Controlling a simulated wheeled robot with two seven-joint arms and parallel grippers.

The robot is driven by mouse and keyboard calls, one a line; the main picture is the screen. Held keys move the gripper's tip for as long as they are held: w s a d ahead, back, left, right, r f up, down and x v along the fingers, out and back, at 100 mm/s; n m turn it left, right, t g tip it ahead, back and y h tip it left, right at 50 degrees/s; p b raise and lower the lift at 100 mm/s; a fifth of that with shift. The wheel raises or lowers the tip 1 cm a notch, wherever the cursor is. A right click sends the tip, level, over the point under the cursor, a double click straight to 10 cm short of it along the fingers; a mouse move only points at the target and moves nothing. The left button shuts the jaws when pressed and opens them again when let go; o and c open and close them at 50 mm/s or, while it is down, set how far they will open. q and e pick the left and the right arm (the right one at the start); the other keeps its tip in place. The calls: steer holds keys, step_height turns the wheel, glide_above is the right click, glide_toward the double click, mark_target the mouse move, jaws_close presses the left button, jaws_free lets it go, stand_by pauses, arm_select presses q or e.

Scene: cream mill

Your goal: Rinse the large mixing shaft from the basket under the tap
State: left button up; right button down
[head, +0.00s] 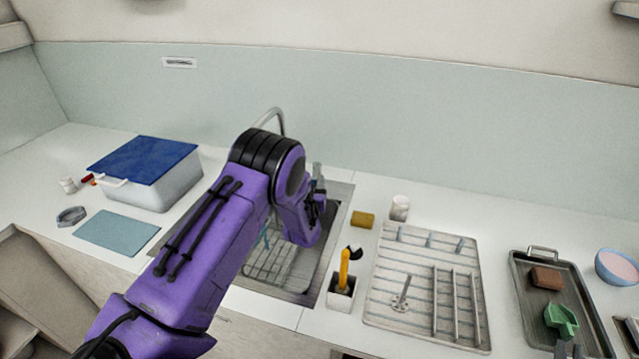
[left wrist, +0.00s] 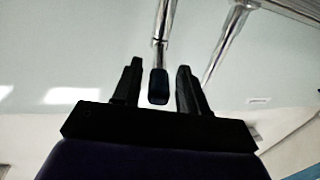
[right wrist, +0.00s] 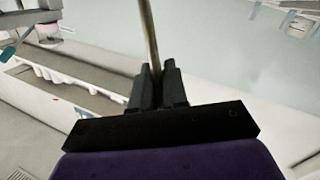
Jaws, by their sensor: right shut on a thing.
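My left gripper (left wrist: 158,85) is open in the left wrist view. A black-tipped metal lever (left wrist: 158,86) hangs between its fingers with gaps on both sides. In the head view my left arm reaches over the sink (head: 325,265), and its gripper (head: 318,190) is by the tap (head: 277,118). The tap's metal pipe (left wrist: 228,40) also shows in the left wrist view. My right gripper (right wrist: 158,72) is shut on a thin metal shaft (right wrist: 150,30), whose far end is out of frame. The wire basket (head: 275,268) sits in the sink, partly hidden by my arm.
A drying rack (head: 385,300) holds a small upright metal piece (head: 402,293). A white pot with a yellow-handled tool (head: 344,275) and a sponge (head: 363,219) stand by the sink. A dark tray (head: 525,285) is at right, a blue-lidded box (head: 145,158) at left.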

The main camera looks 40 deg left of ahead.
arm_select(q)
steer(key=shift+s+d+r, duration=0.1)
steer(key=shift+s+d, duration=0.05)
steer(key=shift+s, duration=0.05)
arm_select(e)
step_height(320, 180, up, 4)
steer(key=p, duration=0.3)
steer(key=shift+s+d+f+p, duration=0.15)
steer(key=shift+p, duration=0.15)
arm_select(q)
steer(key=v, duration=1.1)
steer(key=shift+s, duration=0.25)
